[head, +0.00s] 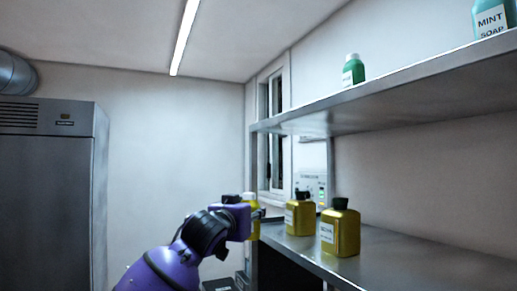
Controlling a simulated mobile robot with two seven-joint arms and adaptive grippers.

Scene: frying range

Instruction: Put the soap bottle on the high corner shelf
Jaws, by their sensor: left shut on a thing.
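My left gripper (255,213) reaches in from the lower left, in front of the lower shelf's left end. It is shut on a yellow bottle (252,231) with a pale top, largely hidden behind the gripper. I cannot read a label on it. The high corner shelf (400,92) is a metal board along the right wall, above the gripper. A teal bottle labelled mint soap (492,20) stands upright on it at the far right, cut by the frame edge. A smaller green bottle (353,71) stands on it further left. My right gripper is not in view.
The lower metal shelf (400,262) holds two dark-capped yellow bottles, one (340,232) nearer and one (299,217) behind. A grey refrigerator (45,190) stands at left.

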